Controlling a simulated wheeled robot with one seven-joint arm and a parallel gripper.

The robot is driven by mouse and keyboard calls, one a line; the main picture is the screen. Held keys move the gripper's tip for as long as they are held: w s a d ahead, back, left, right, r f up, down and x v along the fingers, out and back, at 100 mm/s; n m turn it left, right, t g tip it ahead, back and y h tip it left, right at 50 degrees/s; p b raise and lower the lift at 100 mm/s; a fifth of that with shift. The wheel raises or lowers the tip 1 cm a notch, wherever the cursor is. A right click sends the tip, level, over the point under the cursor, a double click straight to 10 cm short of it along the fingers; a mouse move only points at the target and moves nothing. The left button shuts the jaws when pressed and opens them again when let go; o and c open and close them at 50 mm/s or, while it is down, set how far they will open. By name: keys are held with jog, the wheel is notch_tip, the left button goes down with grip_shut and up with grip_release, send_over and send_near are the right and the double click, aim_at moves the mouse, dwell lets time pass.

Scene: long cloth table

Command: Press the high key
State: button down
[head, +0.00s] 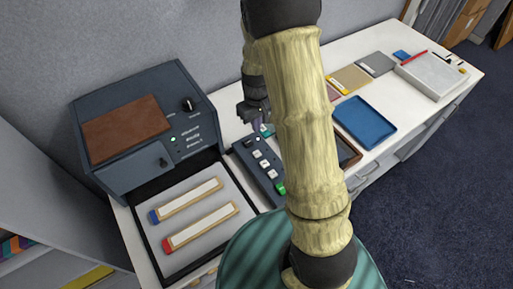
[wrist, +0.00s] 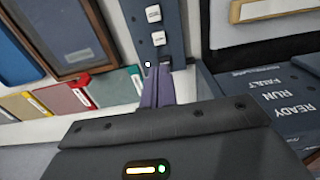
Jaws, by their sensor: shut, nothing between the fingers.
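I cannot read the key labels, so I cannot tell which key is the high one. In the head view, my arm partly hides the gripper.
A dark console (head: 145,130) with a brown panel and knob stands left. Before it, a tray (head: 177,242) holds two bars, blue-ended and red-ended. A blue tray (head: 365,122) and pale box (head: 430,75) lie right. A green striped round surface (head: 245,255) is in front.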

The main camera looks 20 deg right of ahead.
aim_at(256, 153)
jog(key=shift+f, duration=0.1)
notch_tip(256, 153, down, 14)
jog(key=p, duration=0.5)
dwell(0.4)
